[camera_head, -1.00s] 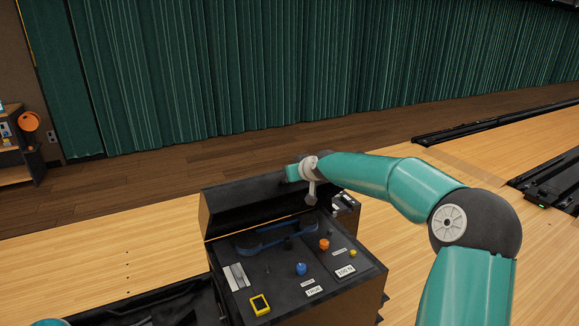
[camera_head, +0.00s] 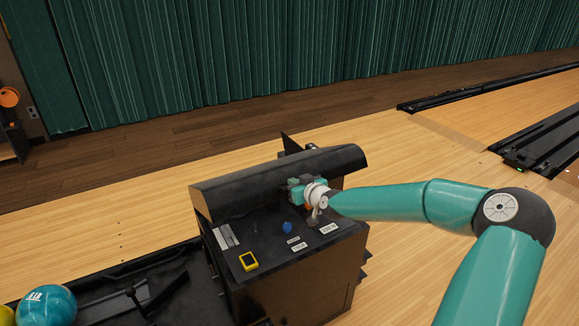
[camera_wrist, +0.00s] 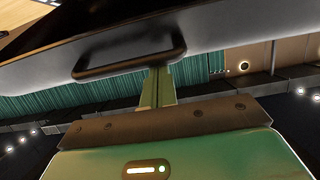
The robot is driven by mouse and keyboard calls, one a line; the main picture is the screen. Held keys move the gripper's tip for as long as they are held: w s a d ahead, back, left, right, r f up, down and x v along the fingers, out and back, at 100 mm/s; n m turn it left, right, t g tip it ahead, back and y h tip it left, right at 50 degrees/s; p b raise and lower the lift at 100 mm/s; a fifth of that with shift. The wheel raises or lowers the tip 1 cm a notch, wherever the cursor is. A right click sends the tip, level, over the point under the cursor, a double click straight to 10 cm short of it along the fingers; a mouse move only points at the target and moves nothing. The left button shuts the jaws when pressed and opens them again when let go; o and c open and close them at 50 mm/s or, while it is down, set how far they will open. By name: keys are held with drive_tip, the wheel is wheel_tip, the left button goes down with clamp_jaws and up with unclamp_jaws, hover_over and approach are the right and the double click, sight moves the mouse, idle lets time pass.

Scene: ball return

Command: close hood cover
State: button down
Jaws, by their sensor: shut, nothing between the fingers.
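The dark hood cover (camera_head: 262,180) tilts forward over the back of the machine's top in the head view. The control panel in front of it is still uncovered. My gripper (camera_head: 296,190) is at the hood's front edge, right of its middle, above the panel. In the wrist view the hood's underside (camera_wrist: 215,40) and a dark bar handle (camera_wrist: 130,56) fill the top. My shut, empty fingers (camera_wrist: 157,88) point up close to the handle's right end. I cannot tell whether they touch it.
The panel of the ball-return machine (camera_head: 300,285) bears a blue knob (camera_head: 287,227) and a yellow-framed switch (camera_head: 249,261). A black ball rack (camera_head: 120,285) with a teal ball (camera_head: 47,305) lies at the left. Wooden floor is clear behind.

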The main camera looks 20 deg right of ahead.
drive_tip(key=s+f+t, duration=0.1)
drive_tip(key=s+f, duration=0.2)
drive_tip(key=f, duration=0.6)
drive_tip(key=s+d+f+t, duration=0.1)
drive_tip(key=s+f, duration=0.2)
drive_tip(key=f, duration=0.6)
drive_tip(key=s+d+f+t, duration=0.1)
drive_tip(key=s+f, duration=0.3)
drive_tip(key=f, duration=0.5)
drive_tip(key=shift+f+y, duration=0.15)
drive_tip(key=shift+y, duration=0.15)
